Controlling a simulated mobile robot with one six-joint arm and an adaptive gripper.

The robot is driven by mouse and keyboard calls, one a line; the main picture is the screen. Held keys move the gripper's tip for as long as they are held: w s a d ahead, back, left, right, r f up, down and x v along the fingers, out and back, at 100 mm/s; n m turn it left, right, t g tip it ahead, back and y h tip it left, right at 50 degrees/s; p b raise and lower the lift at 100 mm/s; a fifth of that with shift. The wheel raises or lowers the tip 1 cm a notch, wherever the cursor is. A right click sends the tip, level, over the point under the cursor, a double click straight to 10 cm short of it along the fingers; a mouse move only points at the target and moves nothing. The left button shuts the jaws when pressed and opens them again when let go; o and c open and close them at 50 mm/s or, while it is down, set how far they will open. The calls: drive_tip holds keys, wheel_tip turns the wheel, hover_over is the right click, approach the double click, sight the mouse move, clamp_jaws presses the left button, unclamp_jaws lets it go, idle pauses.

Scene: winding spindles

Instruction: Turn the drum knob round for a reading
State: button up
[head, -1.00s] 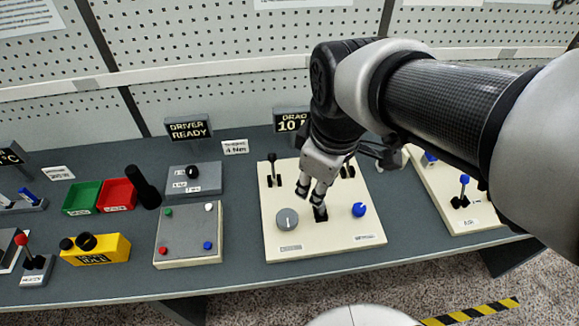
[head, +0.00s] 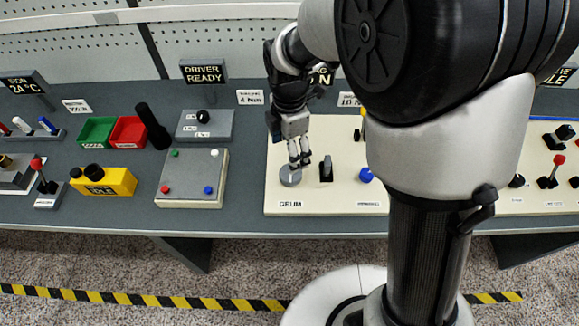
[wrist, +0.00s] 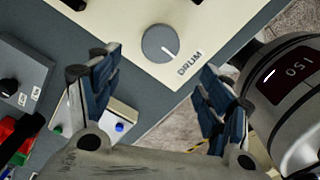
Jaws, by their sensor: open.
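The drum knob (head: 290,175) is a round grey dial on a cream panel (head: 330,207), above the label DRUM. In the wrist view the drum knob (wrist: 161,43) shows a white pointer line aimed toward the DRUM label (wrist: 189,62). My gripper (head: 299,160) is just above the knob in the head view, with its fingers pointing down. In the wrist view my gripper (wrist: 155,90) has its two blue-padded fingers wide apart, with nothing between them. The knob appears beyond the fingertips, and I see no contact.
A black lever (head: 326,169) stands right of the knob, and a blue knob (head: 366,175) is further right. A grey box with coloured buttons (head: 190,180) lies to the left. My arm hides much of the panel's right part.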

wheel_tip(320, 180, down, 10)
drive_tip(key=b, duration=0.3)
drive_tip(key=shift+f, duration=0.15)
drive_tip(key=c, duration=1)
